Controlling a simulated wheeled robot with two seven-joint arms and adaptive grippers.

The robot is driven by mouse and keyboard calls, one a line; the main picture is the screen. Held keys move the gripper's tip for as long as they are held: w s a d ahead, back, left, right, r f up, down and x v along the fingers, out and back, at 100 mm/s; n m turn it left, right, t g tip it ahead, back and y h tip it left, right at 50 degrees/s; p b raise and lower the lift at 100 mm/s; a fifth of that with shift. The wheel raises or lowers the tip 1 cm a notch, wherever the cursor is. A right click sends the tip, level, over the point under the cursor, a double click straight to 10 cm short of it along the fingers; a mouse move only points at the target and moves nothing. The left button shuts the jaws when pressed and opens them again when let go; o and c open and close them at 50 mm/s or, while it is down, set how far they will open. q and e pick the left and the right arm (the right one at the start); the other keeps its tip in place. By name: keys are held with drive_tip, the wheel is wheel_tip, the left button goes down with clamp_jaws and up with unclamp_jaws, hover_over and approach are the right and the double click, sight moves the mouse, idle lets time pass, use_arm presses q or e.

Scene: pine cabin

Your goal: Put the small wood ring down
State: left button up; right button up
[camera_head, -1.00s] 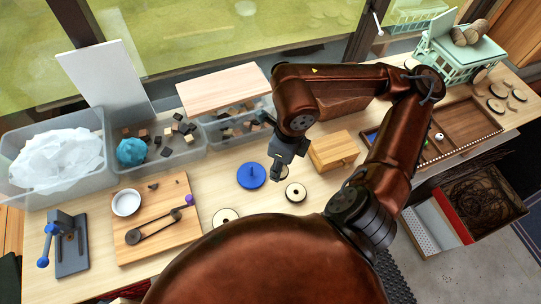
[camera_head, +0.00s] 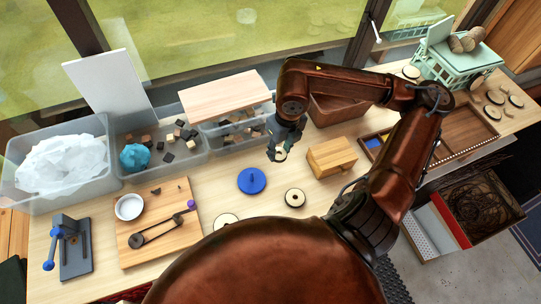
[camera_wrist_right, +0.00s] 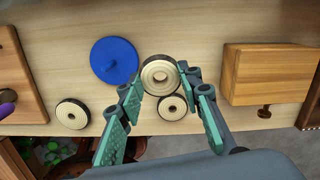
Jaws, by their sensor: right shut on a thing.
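My right gripper (camera_head: 277,155) is shut on the small wood ring (camera_head: 281,154), a pale disc with a dark edge and a hole in its middle. In the right wrist view the ring (camera_wrist_right: 160,75) sits between the two fingertips (camera_wrist_right: 158,78). It looks larger than the rings lying on the table, so it seems held above the tabletop. In the head view the gripper is behind and to the right of the blue disc with a peg (camera_head: 251,181). Two similar rings lie on the table, one nearer (camera_head: 295,197) and one partly hidden (camera_head: 226,220). My left gripper is not in view.
A wooden box (camera_head: 332,157) stands right of the gripper. A clear bin (camera_head: 232,137) with a board on top is behind left. A wooden board (camera_head: 157,222) with a white dish is at left. Bare tabletop (camera_head: 218,180) lies left of the blue disc.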

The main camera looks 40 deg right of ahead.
sight(281, 152)
drive_tip(key=shift+m, duration=0.4)
drive_tip(key=w+d+f, duration=0.1)
drive_tip(key=f, duration=0.2)
drive_tip(key=w+d+f+p, duration=0.1)
drive_tip(key=f, duration=0.2)
drive_tip(key=w+d+f, duration=0.1)
drive_tip(key=d+f, duration=0.1)
drive_tip(key=f, duration=0.1)
drive_tip(key=shift+p, duration=0.4)
drive_tip(key=shift+a, duration=0.1)
drive_tip(key=shift+f+b, duration=0.4)
drive_tip(key=shift+b, duration=0.1)
drive_tip(key=shift+f, duration=0.2)
drive_tip(key=o, duration=1.3)
drive_tip(key=shift+c, duration=0.2)
